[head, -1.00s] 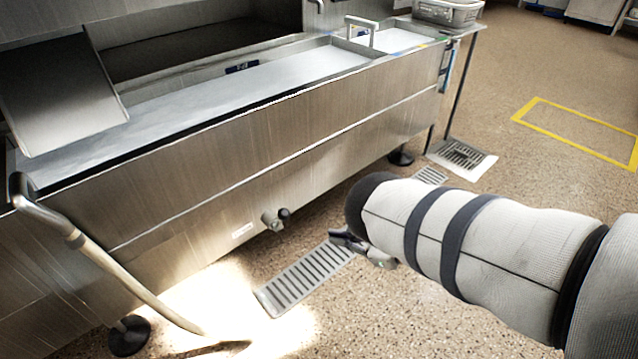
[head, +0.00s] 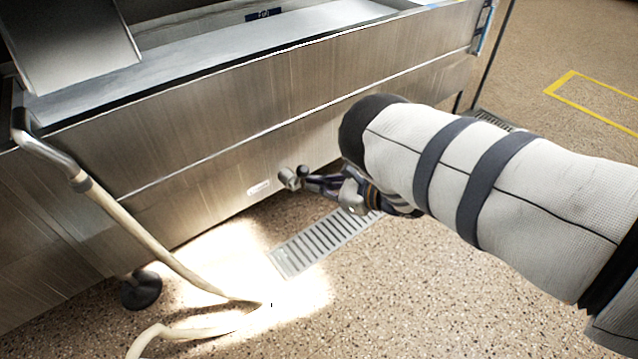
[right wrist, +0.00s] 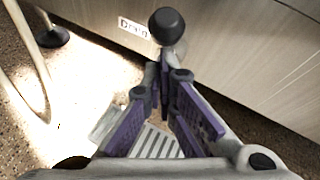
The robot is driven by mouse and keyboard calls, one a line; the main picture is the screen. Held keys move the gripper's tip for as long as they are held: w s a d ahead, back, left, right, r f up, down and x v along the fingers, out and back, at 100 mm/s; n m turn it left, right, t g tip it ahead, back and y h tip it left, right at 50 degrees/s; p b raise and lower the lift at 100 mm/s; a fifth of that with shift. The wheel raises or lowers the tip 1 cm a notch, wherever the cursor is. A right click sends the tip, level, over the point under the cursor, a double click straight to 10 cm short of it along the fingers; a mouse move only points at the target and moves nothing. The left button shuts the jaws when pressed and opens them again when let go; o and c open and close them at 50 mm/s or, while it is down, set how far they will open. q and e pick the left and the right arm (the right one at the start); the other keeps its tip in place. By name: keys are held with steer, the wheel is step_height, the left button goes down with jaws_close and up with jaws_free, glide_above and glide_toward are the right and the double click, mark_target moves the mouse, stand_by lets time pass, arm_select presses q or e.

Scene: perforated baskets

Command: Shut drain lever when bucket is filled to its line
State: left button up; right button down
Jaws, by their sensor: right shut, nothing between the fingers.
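The drain lever (head: 303,171) has a dark round knob and sits on a grey outlet low on the front of the steel sink unit. Its knob also shows in the right wrist view (right wrist: 167,25), beside a "Drain" label (right wrist: 133,27). My right gripper (head: 312,184) is shut and empty, its tips right by the lever; I cannot tell whether they touch it. In the right wrist view its purple-padded fingers (right wrist: 160,78) come together just below the knob. No bucket shows in either view. My left gripper is not in view.
A floor drain grate (head: 325,243) lies below the lever. A pale hose (head: 150,240) hangs from the sink's left end and curls on the floor near a dark round foot (head: 141,290). The steel front panel (head: 200,140) stands close behind the lever.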

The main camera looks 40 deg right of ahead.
steer(key=w+r+g+p, duration=0.2)
steer(key=w+g+p, duration=0.1)
steer(key=p, duration=0.1)
steer(key=shift+r+m+g+h+p, duration=0.3)
steer(key=shift+r+m+g, duration=0.1)
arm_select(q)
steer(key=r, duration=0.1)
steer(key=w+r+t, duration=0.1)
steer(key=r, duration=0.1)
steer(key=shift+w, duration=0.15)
arm_select(e)
steer(key=v, duration=1.2)
